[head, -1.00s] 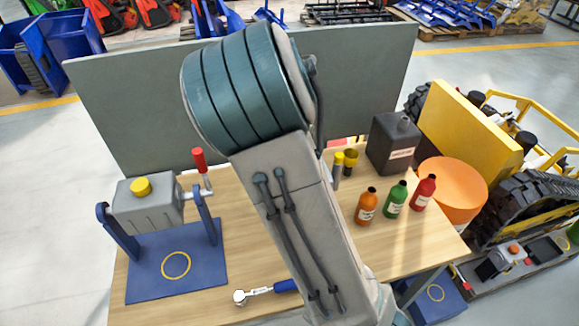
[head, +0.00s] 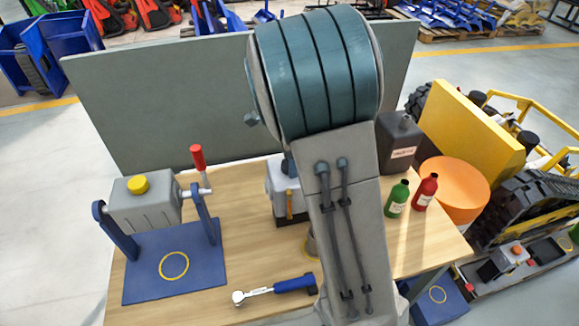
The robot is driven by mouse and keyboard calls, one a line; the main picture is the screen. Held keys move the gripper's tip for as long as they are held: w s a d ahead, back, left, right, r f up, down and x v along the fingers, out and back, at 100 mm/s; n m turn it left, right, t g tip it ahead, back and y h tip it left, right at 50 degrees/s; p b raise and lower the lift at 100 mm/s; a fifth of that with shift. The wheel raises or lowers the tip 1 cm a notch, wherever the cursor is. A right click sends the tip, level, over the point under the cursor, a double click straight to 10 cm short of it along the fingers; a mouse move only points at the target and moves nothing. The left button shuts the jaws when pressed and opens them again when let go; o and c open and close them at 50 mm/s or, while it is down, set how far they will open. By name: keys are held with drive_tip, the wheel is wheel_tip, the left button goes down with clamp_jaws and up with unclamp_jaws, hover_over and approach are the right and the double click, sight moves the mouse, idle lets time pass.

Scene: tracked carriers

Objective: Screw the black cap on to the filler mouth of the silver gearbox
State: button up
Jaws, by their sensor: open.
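A light grey box (head: 283,198) with a dark base and an upright orange strip on its front stands on the table, partly hidden by my arm. It may be the silver gearbox; its filler mouth does not show. Another grey box (head: 146,212) with a yellow cap (head: 138,184) on top sits in a blue cradle (head: 196,278) at the left. I cannot make out a black cap anywhere. My gripper is hidden behind my arm, which crosses the right middle of the view.
A red-handled lever (head: 198,158) stands up beside the cradle. A blue-handled ratchet (head: 275,288) lies near the front edge. Green (head: 397,199) and red (head: 425,191) bottles and a dark canister (head: 397,143) stand at the right. A grey panel (head: 160,110) closes the back.

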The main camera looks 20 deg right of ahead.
drive_tip(key=n+b, duration=0.1)
drive_tip(key=n, duration=0.3)
drive_tip(key=shift+f, duration=0.1)
drive_tip(key=shift+n+b, duration=0.4)
drive_tip(key=shift+n, duration=1)
drive_tip(key=c, duration=0.8)
drive_tip(key=shift+o, duration=0.2)
drive_tip(key=m+p, duration=0.2)
drive_tip(key=shift+r+m, duration=0.25)
drive_tip(key=shift+m, duration=0.05)
drive_tip(key=m+p, duration=0.2)
drive_tip(key=m, duration=0.1)
drive_tip(key=shift+m, duration=0.4)
drive_tip(key=shift+f+m, duration=0.2)
drive_tip(key=shift+m, duration=1.5)
